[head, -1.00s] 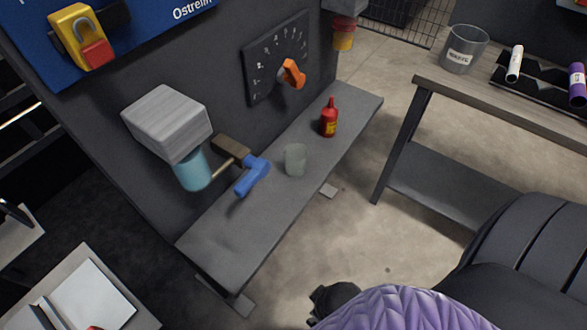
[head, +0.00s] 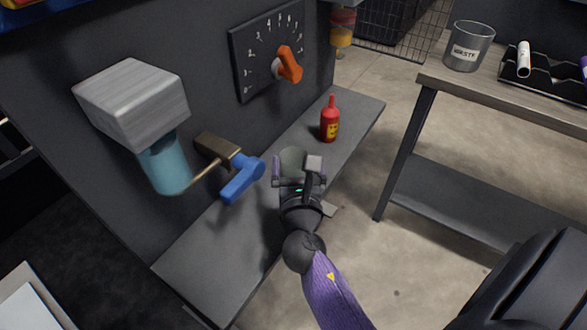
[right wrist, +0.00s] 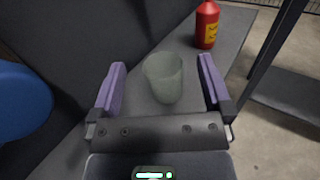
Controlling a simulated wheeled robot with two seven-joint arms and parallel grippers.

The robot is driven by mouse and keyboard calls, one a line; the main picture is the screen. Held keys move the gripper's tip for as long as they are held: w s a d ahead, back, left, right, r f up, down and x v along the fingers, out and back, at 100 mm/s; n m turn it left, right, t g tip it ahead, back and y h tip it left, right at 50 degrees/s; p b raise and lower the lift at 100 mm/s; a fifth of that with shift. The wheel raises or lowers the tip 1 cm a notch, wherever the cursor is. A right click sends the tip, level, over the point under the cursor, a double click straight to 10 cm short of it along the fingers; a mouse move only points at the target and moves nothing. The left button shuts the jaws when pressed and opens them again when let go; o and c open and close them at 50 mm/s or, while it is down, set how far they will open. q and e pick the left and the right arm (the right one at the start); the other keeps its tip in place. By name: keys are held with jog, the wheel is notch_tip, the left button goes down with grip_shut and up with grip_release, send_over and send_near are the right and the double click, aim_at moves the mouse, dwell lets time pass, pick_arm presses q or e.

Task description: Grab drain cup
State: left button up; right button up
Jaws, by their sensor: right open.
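The drain cup, a translucent grey-green cup (head: 291,159), stands upright on the grey shelf (head: 215,245). It also shows in the right wrist view (right wrist: 163,77), between and a little beyond the two purple finger pads. My right gripper (head: 297,167) is open, its fingers pointing at the cup with one on each side. I cannot tell whether either finger touches it. In the head view the gripper hides the cup's lower part. My left gripper is not in view.
A red bottle (head: 330,122) stands on the shelf behind the cup. A blue-handled valve (head: 242,182) sticks out at left, below a grey block (head: 133,100) with a blue cylinder (head: 163,165). A dial with an orange knob (head: 289,65) is on the panel. A workbench (head: 490,90) stands at right.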

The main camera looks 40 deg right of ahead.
aim_at(295, 175)
jog(key=shift+n, duration=0.4)
notch_tip(295, 175, down, 9)
jog(key=b, duration=0.9)
jog(key=shift+w+f, duration=0.15)
jog(key=shift+w+d+r+p, duration=0.25)
jog(key=shift+w+r, duration=0.2)
jog(key=shift+r, duration=0.25)
jog(key=x, duration=0.5)
jog(key=shift+w, duration=0.25)
jog(key=shift+w+d, duration=0.35)
jog(key=shift+w, duration=0.05)
jog(key=shift+c, duration=0.4)
jog(key=c, duration=0.7)
jog(key=shift+r, duration=0.1)
jog(key=shift+c, duration=1.1)
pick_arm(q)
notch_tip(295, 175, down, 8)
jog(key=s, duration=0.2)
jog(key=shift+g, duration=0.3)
